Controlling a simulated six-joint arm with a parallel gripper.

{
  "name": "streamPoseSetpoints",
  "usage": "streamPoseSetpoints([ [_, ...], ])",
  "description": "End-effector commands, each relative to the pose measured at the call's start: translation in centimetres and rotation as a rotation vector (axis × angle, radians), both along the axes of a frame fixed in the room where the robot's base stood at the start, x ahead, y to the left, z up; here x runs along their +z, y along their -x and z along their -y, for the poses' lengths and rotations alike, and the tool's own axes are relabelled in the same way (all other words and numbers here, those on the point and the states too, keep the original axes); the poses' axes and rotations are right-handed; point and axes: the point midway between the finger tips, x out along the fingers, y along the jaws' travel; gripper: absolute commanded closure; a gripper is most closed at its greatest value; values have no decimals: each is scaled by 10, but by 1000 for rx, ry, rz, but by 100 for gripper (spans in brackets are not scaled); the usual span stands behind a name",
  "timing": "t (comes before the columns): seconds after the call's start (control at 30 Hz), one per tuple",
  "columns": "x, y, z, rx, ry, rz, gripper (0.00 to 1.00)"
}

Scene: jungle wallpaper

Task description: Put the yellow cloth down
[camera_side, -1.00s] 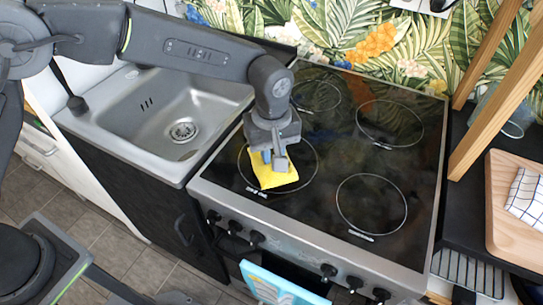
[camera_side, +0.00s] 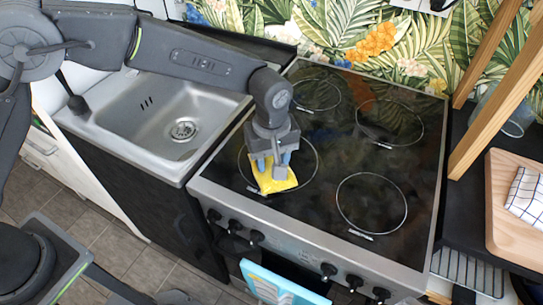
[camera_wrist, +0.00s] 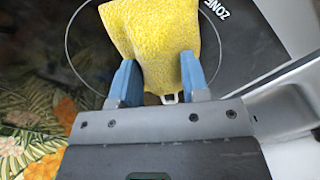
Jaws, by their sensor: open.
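The yellow cloth (camera_side: 275,180) lies on the black glass cooktop (camera_side: 330,232), over the front left cooking ring. It also shows in the wrist view (camera_wrist: 155,40), with a small pale tab at its near edge. My gripper (camera_side: 273,168) is right above the cloth, pointing down. In the wrist view its two blue fingers (camera_wrist: 158,82) stand apart, one on each side of the cloth's near end. I cannot tell whether the fingers touch the cloth.
A steel sink (camera_side: 185,115) is left of the cooktop. A wooden board (camera_side: 515,215) with a checked cloth (camera_side: 528,195) lies to the right, by wooden posts (camera_side: 500,100). A light blue towel (camera_side: 280,287) hangs at the front. The rest of the cooktop is clear.

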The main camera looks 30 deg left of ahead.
Motion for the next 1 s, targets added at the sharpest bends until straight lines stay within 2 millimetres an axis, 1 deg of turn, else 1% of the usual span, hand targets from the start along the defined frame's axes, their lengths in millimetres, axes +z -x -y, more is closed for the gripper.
streamPoseSetpoints([
  [0.07, 2, 0, 0, 0, 1, 1, 58],
  [0.17, 12, -1, 0, 0, 1, 3, 58],
  [0.27, 28, -1, 0, 0, 2, 4, 58],
  [0.5, 80, -1, 0, 0, 2, 4, 58],
  [0.6, 98, 0, 0, 0, 2, 4, 58],
  [0.7, 111, -1, 0, 0, 1, 3, 58],
  [0.83, 121, 0, 0, 0, 1, 1, 58],
  [1.0, 124, 0, 0, 0, 0, 0, 58],
])
